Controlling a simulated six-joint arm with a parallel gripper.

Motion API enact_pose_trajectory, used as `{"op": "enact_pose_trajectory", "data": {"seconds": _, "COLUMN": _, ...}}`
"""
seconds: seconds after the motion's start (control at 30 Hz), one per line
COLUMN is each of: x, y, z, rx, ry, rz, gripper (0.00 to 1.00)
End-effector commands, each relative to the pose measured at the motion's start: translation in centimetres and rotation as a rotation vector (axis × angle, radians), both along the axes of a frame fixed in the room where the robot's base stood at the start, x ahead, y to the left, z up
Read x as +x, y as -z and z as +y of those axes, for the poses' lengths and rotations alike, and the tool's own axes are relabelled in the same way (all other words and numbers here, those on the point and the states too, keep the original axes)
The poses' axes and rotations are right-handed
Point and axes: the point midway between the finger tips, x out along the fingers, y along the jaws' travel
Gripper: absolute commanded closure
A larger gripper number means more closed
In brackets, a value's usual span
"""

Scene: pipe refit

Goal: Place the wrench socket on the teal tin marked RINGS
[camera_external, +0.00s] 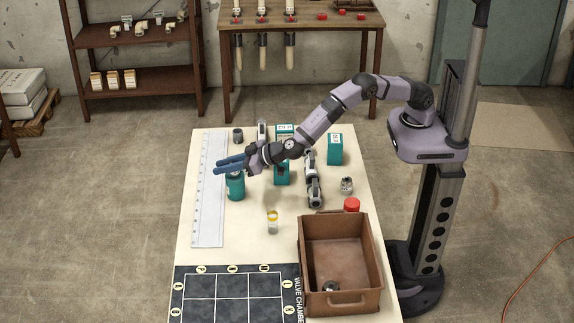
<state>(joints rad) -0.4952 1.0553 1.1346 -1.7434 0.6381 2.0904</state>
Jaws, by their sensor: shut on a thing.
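My gripper (256,160) is over the left part of the table, shut on a blue two-pronged tool (230,163) that looks like pliers handles. The prongs stick out to the left, above a round teal tin (235,188). More teal tins with white labels stand at the back (284,130), in the middle (282,176) and at the right (335,149). The labels are too small to read, so I cannot tell which is marked RINGS. A dark short cylinder (238,136), possibly the wrench socket, stands at the back left, apart from my gripper.
A white ruler (208,190) lies along the left. A grey metal fitting (313,182), a small metal part (346,185), a yellow-topped jar (272,222) and a red cap (352,204) stand around the middle. A brown crate (310,270) and a dark grid mat (228,310) are in front.

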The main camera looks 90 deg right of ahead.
Motion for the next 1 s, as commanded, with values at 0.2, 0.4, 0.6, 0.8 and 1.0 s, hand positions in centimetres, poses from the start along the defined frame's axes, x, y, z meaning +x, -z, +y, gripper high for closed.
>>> {"op": "enact_pose_trajectory", "data": {"seconds": 0.2, "x": 0.02, "y": 0.19, "z": 0.02, "rx": 0.001, "ry": 0.000, "rz": -0.001, "gripper": 1.00}}
{"op": "enact_pose_trajectory", "data": {"seconds": 0.4, "x": 0.00, "y": 0.28, "z": 0.01, "rx": 0.000, "ry": 0.000, "rz": 0.000, "gripper": 0.69}}
{"op": "enact_pose_trajectory", "data": {"seconds": 0.6, "x": -0.01, "y": 0.28, "z": 0.01, "rx": 0.000, "ry": 0.000, "rz": 0.000, "gripper": 0.59}}
{"op": "enact_pose_trajectory", "data": {"seconds": 0.8, "x": 0.00, "y": 0.19, "z": 0.01, "rx": 0.000, "ry": 0.000, "rz": 0.000, "gripper": 0.59}}
{"op": "enact_pose_trajectory", "data": {"seconds": 1.0, "x": -0.11, "y": -0.22, "z": 0.06, "rx": 0.000, "ry": -0.001, "rz": 0.001, "gripper": 0.59}}
